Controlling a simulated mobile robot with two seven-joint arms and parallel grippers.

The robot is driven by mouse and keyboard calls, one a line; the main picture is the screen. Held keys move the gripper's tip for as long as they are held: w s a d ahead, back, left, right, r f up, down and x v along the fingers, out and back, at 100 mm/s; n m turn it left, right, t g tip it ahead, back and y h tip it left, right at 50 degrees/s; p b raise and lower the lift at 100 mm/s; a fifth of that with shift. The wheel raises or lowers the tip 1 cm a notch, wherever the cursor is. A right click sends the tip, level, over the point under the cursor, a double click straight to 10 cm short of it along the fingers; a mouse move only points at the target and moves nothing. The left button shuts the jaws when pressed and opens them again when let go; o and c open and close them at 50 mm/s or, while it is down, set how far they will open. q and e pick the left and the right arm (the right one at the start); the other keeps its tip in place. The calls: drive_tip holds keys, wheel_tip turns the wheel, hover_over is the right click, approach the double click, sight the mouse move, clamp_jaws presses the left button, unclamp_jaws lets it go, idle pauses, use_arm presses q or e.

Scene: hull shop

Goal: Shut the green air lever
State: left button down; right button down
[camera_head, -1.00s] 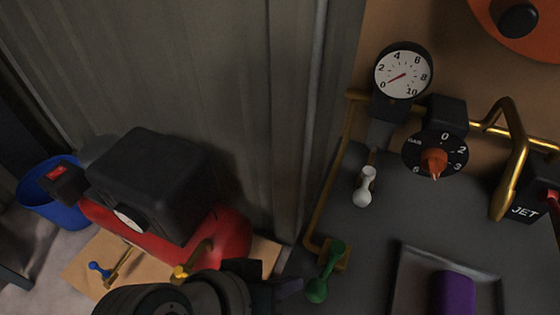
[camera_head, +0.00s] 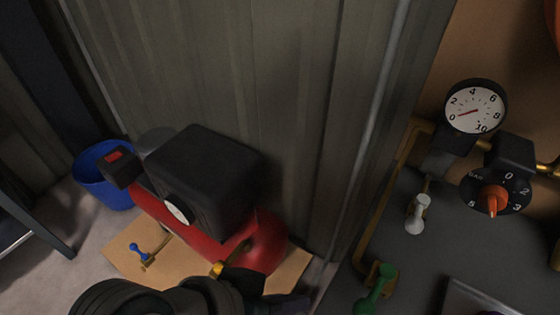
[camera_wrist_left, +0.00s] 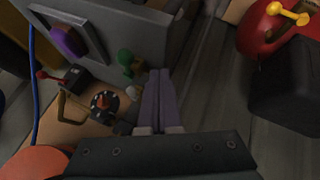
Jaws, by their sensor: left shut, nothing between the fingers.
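The green air lever (camera_head: 375,290) sits on a brass fitting at the left edge of the dark bench, low in the head view, partly cut off by the frame's bottom. In the left wrist view the green lever (camera_wrist_left: 127,62) shows just left of the fingers. My left gripper (camera_head: 290,304) is low in the head view, left of the lever and apart from it. In the left wrist view its fingers (camera_wrist_left: 160,85) are together with nothing between them. My right gripper is not in view.
A red compressor (camera_head: 200,235) with a black motor housing stands on a board at left, with a blue bucket (camera_head: 105,175) behind. A gauge (camera_head: 475,107), an orange dial (camera_head: 492,198) and a white lever (camera_head: 417,212) are on the bench side. A corrugated wall (camera_head: 250,90) stands behind.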

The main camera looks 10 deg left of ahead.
use_arm(q)
drive_tip(key=p+v, duration=0.1)
drive_tip(key=v, duration=0.3)
drive_tip(key=shift+s+a, duration=0.1)
drive_tip(key=shift+s, duration=0.05)
drive_tip(key=shift+r, duration=0.1)
